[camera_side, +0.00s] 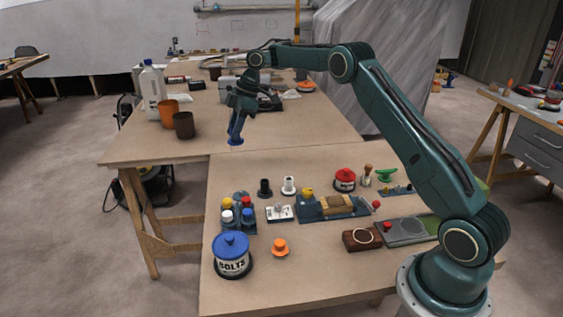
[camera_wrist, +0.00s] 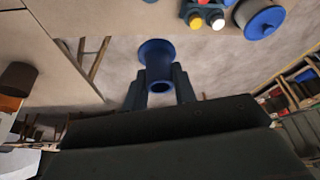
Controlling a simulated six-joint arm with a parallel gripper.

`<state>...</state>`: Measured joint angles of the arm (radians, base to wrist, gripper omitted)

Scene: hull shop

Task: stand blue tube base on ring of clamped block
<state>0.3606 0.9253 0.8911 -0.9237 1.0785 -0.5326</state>
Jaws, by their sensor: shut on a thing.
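My gripper (camera_side: 237,128) is shut on the blue tube base (camera_side: 236,141), out over the gap at the left edge where the two tables meet. In the wrist view the blue tube base (camera_wrist: 157,62) sits between the fingers of my gripper (camera_wrist: 159,86), its wide flange at the far end and an open end towards the camera. A tan wooden block (camera_side: 337,204) is held in a blue vise (camera_side: 312,209) on the front table, to the right of and nearer than my gripper. I cannot make out a ring on it. A dark brown block (camera_side: 350,242) with a pale ring on top lies nearer, apparently unclamped.
Black (camera_side: 265,188) and white (camera_side: 289,186) spools stand left of the vise. An orange spool (camera_side: 280,248), a blue-lidded bolts tin (camera_side: 232,258), a red tin (camera_side: 345,180) and a bottle rack (camera_side: 238,216) also stand there. Brown cups (camera_side: 184,126) stand on the back table.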

